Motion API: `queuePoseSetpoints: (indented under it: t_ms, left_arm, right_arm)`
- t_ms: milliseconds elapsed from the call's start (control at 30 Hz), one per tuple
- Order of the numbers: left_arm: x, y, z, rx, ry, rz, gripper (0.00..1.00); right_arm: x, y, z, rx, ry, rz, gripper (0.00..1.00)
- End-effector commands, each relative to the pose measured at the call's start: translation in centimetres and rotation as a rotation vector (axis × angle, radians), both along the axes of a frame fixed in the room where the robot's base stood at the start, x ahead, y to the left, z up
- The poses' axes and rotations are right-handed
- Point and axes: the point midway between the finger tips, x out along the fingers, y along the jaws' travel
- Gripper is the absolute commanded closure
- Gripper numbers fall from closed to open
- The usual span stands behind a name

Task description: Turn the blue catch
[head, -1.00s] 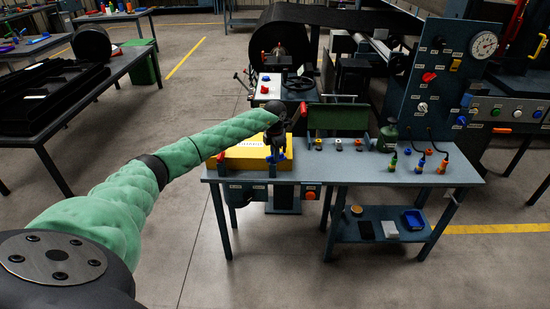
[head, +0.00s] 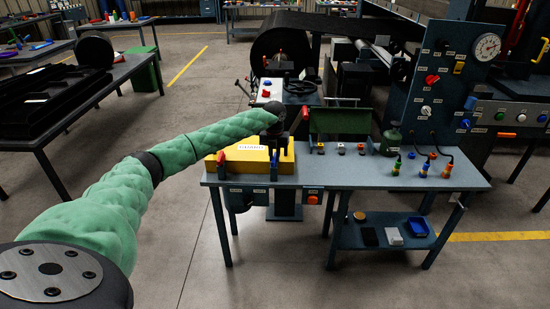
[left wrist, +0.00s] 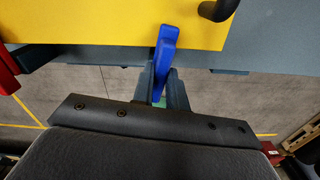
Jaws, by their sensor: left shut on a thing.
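The blue catch (left wrist: 164,58) is a slim blue lever at the front edge of the yellow guard (left wrist: 100,22) in the left wrist view. It stands nearly upright there, leaning slightly. My right gripper is in neither view.
The grey-blue workbench (head: 350,172) carries a green upright plate (head: 340,121) and several small coloured bottles right of the guard. A red-tipped lever (head: 304,112) stands close to my gripper's right. A control panel (head: 438,80) rises at the bench's right end.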

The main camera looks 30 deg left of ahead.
Motion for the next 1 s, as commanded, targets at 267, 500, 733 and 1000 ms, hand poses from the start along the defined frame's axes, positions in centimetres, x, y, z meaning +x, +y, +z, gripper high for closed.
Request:
queuePoseSetpoints:
  t_ms: [267,500,733,1000]
  left_arm:
    - [0.0,0.3,0.2,0.002,-0.004,0.137,1.0]
    - [0.0,0.3,0.2,0.001,-0.004,0.187,1.0]
    - [0.0,0.3,0.2,0.001,-0.004,0.193,1.0]
    - [0.0,0.3,0.3,0.001,-0.004,0.193,0.72]
  right_arm:
    - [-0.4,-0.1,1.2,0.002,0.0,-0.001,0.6]
    - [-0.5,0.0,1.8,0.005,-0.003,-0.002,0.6]
    - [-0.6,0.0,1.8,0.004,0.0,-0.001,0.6]
    - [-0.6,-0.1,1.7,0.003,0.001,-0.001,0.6]
